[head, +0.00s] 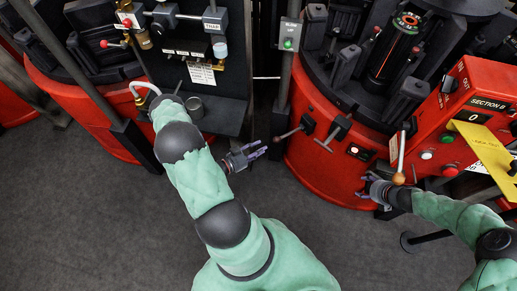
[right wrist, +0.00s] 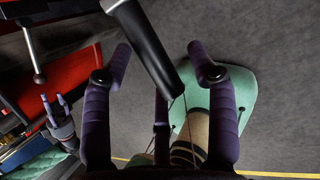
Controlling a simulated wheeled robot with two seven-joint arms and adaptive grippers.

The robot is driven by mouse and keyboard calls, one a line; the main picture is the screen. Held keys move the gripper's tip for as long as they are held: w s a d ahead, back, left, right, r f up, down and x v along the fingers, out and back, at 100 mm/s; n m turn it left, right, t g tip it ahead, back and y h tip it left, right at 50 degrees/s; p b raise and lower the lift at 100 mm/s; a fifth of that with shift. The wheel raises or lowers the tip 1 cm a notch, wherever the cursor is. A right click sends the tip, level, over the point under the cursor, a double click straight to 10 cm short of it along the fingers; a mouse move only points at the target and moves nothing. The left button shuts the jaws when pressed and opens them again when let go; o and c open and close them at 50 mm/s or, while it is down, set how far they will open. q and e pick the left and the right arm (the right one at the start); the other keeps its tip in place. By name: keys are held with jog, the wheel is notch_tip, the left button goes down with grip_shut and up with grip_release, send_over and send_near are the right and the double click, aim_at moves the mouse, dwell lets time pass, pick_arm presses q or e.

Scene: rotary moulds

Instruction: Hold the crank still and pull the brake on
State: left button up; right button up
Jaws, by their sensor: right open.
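My left gripper (head: 256,152) is just left of a ball-ended lever (head: 290,132) on the red round machine, its fingers apart and empty. In the right wrist view my left gripper (right wrist: 56,102) is below a ball-ended lever (right wrist: 39,76), apart from it. My right gripper (head: 369,184) is open beside an upright lever with an orange knob (head: 398,178). In the right wrist view a thick black handle (right wrist: 148,50) reaches between the spread fingers of my right gripper (right wrist: 158,60); I cannot tell that they touch it. Which lever is the brake or the crank is unclear.
A T-shaped handle (head: 333,136) sits on the red round machine (head: 318,172) between my grippers. A red control box (head: 460,110) with a yellow tag (head: 487,158) stands at right. A black panel (head: 222,85) with valves is at back left. The grey floor (head: 90,220) is clear.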

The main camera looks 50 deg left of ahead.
jog(key=v, duration=1.1)
jog(key=shift+r, duration=0.3)
jog(key=shift+d, duration=0.1)
pick_arm(q)
jog(key=w+d+f+n+g+h, duration=0.1)
jog(key=w+d+f+n+g, duration=0.2)
jog(key=d, duration=0.4)
jog(key=w+d+f+n+g, duration=0.1)
jog(key=w+d+f+g, duration=0.25)
jog(key=d, duration=0.25)
pick_arm(e)
jog(key=s+d+f+n+g+h, duration=0.15)
jog(key=s+d+f+n, duration=0.35)
jog(key=s+f+n, duration=0.7)
pick_arm(q)
jog(key=s+d+r+n+g, duration=0.1)
jog(key=s+d+r+g, duration=0.1)
jog(key=s+d+g, duration=0.3)
jog(key=s+d+r+n+g, duration=0.1)
jog(key=s+d+g, duration=0.3)
jog(key=d, duration=0.8)
jog(key=shift+s+d+r+g+h, duration=0.15)
jog(key=shift+s+r+g+h, duration=0.2)
jog(key=shift+s+r, duration=0.5)
pick_arm(e)
jog(key=s+a+f+n, duration=0.1)
jog(key=s+f+n, duration=0.1)
jog(key=s+n, duration=0.7)
jog(key=n, duration=0.7)
jog(key=shift+f, duration=0.15)
